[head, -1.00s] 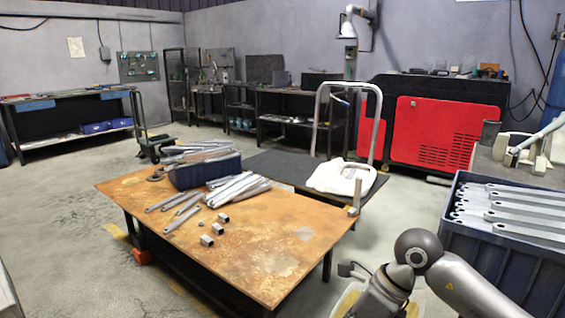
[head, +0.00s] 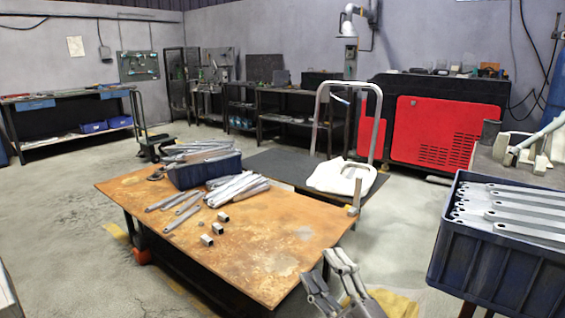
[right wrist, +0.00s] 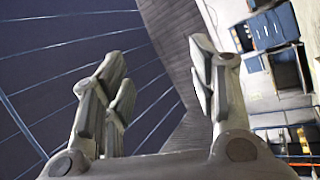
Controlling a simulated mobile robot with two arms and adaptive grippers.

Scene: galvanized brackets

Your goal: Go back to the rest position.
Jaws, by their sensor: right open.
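My right gripper (head: 333,275) is at the bottom of the head view, in front of the near right corner of the rusty table. Its fingers point up, are apart and hold nothing. The right wrist view also shows the open fingers (right wrist: 160,95), with only the ceiling and a distant wall beyond them. My left gripper is in neither view.
A rust-brown table (head: 255,250) bears a blue bin (head: 207,172), loose galvanized brackets (head: 238,190) and small square tube pieces. A dark blue crate (head: 495,262) of long brackets stands at the right. A cart with a white cloth (head: 340,177) is behind the table.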

